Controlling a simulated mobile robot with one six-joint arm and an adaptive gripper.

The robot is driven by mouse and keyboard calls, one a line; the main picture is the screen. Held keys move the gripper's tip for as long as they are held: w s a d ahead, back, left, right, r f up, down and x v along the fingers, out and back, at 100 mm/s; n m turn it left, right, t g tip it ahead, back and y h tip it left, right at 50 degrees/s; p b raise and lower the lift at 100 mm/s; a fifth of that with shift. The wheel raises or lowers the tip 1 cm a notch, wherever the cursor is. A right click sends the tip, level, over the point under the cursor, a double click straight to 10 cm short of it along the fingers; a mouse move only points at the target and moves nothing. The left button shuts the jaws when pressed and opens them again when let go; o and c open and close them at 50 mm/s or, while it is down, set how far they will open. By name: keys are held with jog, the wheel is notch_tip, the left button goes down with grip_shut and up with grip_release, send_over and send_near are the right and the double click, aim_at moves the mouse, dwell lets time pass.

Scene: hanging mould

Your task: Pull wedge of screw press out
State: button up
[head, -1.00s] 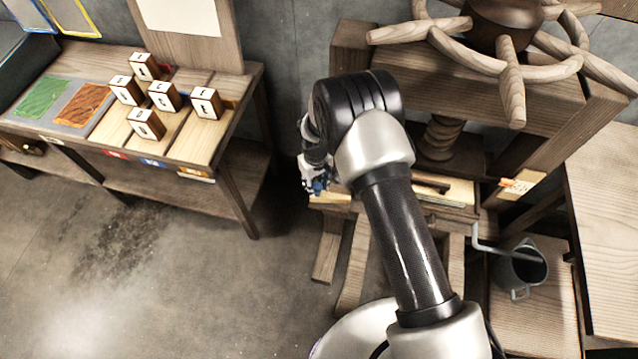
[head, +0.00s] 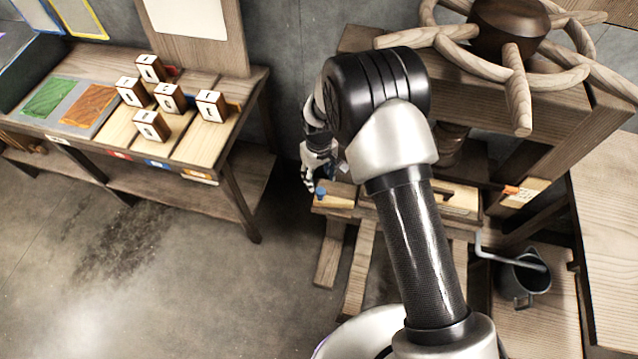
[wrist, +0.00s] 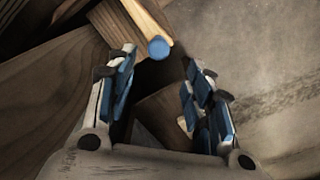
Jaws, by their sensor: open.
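The wooden screw press (head: 465,85) stands at the right, with a spoked handwheel on top. At the left end of its bed is a light wooden piece (head: 333,199) with a blue round knob (head: 320,191), which looks like the wedge. In the wrist view the blue knob (wrist: 158,48) shows just beyond and between my fingertips, against a pale wooden strip. My gripper (wrist: 160,68) is open and empty, its fingers apart on either side. In the head view my gripper (head: 312,180) is beside the knob; my arm hides part of the press bed.
A wooden table (head: 240,140) with several marked cubes and coloured patches stands at the left. A dark jug (head: 522,278) sits on a low wooden stand at the right. Another wooden surface (head: 610,240) is at the far right. The floor between table and press is clear.

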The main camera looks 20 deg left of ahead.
notch_tip(320, 180, up, 5)
jog(key=shift+f, duration=0.1)
dwell(0.7)
